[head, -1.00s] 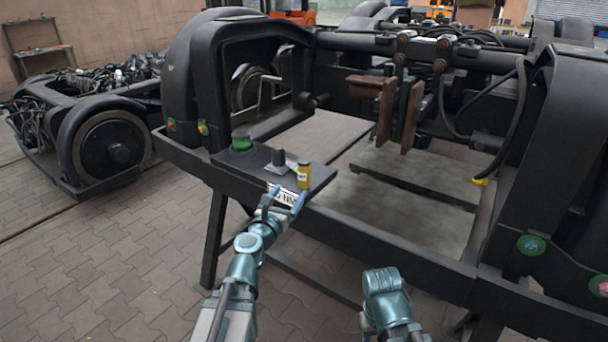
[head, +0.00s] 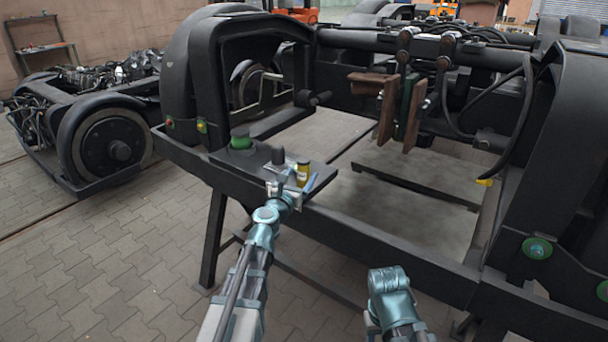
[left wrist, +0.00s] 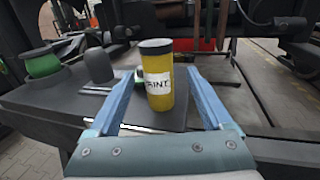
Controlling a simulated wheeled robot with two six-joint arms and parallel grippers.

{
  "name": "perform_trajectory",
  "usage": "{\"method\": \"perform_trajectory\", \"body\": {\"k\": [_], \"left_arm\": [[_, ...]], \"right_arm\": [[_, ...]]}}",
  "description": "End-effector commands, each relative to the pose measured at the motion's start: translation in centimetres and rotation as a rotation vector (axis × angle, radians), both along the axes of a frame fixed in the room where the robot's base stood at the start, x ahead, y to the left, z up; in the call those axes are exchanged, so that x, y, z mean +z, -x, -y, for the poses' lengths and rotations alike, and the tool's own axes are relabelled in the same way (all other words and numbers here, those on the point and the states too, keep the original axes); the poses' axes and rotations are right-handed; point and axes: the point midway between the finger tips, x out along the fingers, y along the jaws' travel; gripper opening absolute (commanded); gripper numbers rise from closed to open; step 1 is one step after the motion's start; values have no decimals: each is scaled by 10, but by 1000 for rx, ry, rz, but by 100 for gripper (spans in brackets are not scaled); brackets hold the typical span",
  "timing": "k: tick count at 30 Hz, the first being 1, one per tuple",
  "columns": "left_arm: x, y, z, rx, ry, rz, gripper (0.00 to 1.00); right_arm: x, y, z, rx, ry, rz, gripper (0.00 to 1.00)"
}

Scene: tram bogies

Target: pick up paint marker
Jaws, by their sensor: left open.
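The paint marker (left wrist: 157,80) is a short yellow cylinder with a dark cap and a white label reading "PAINT". It stands upright on the dark shelf (left wrist: 50,100) of the bogie frame, and it shows in the head view (head: 303,172) too. My left gripper (left wrist: 165,75) is open, its two blue fingers on either side of the marker in the left wrist view, with gaps showing between fingers and marker. In the head view the left gripper (head: 292,182) is at the shelf's front edge. My right arm shows at the bottom, but its gripper's fingers do not.
A dark knob-like cylinder (left wrist: 99,65) and a green-and-black round item (left wrist: 41,60) stand left of the marker on the shelf. Another bogie (head: 110,145) stands at the left. Open paved floor lies in front.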

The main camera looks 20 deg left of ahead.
Motion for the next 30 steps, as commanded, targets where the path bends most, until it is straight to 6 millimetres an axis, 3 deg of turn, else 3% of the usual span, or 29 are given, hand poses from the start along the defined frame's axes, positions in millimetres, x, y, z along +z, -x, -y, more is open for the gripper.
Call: {"method": "perform_trajectory", "body": {"k": [5,13,26,27,30], "left_arm": [[-3,-23,-1,3,0,0,83],[-3,-24,-1,4,0,0,81],[-3,-24,-1,4,0,0,4],[-3,-24,-1,4,0,0,0],[-3,-24,-1,4,0,0,0]], "right_arm": [[-3,0,0,0,0,0,50],[-3,0,0,0,0,0,50],[-3,0,0,0,0,0,50],[-3,0,0,0,0,0,50],[-3,0,0,0,0,0,50]]}}
